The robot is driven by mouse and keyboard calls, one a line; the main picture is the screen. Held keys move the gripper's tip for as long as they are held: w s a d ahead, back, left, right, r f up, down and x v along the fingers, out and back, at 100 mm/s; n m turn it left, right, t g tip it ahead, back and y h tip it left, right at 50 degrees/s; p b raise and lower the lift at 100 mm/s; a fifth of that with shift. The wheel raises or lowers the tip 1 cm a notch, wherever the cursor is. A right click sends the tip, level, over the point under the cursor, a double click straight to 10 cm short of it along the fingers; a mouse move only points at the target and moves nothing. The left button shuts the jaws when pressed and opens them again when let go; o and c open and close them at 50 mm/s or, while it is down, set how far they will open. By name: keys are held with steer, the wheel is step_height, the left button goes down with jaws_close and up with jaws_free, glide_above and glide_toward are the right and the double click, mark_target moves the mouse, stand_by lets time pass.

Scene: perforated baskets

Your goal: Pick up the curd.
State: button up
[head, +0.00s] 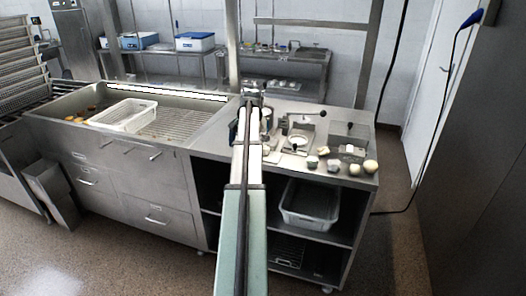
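Several small items sit on the right part of the steel counter (215,137). Near its front right edge are a pale yellow round lump (370,166) and a smaller pale lump (354,169). Two small greyish items, one of them (333,165), are in the same row to their left. I cannot tell for sure which item is the curd. My arm rises through the middle of the head view, and my gripper (252,93) is at its far end, above the back of the counter, left of these lumps and apart from them. Its fingers are too small to read.
A white perforated basket (122,116) sits in the recessed left part of the counter, near some orange-brown pieces (88,112). A steel device with a lever (300,138) stands behind the lumps. Another white basket (308,205) is on the shelf below. A cable hangs at right.

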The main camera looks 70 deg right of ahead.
step_height(320, 180, up, 10)
steer(key=m, duration=0.2)
glide_above(264, 146)
steer(key=s, duration=0.2)
steer(key=shift+h, duration=0.5)
steer(key=f, duration=0.4)
steer(key=w+f, duration=0.1)
steer(key=f, duration=0.3)
steer(key=w+f, duration=0.1)
steer(key=f, duration=0.4)
steer(key=shift+r, duration=0.1)
steer(key=shift+c, duration=0.3)
steer(key=c, duration=1.1)
